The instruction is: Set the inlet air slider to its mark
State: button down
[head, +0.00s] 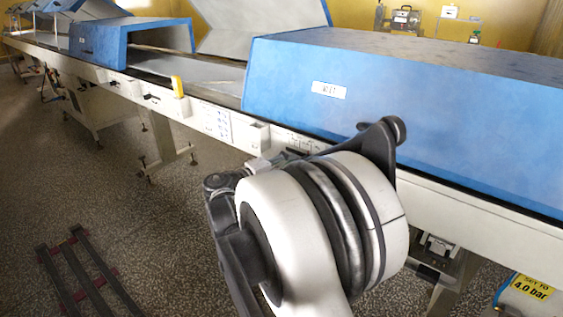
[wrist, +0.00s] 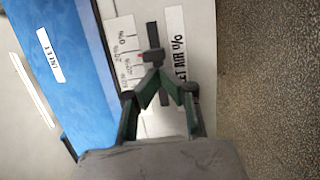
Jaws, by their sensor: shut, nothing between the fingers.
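In the wrist view, the inlet air slider has a dark knob (wrist: 152,56) on a dark slot (wrist: 153,34) that runs up the picture. A white scale plate (wrist: 123,50) with percent figures lies left of the slot, with a small reddish spot near the knob's left side. My gripper (wrist: 156,71) is shut and empty. Its green-padded fingers meet right below the knob; I cannot tell whether they touch it. The fingers hide the lower part of the slot. In the head view my wrist covers most of the panel there.
A label strip reading "ET AIR %" (wrist: 177,45) is right of the slot. A blue hood (head: 400,115) marked as inlet stands above the pale machine rail (head: 480,205). A yellow piece (head: 178,87) stands up from the rail further left.

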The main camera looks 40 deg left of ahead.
jog(key=shift+d, duration=0.35)
jog(key=shift+d, duration=0.75)
jog(key=shift+a, duration=0.1)
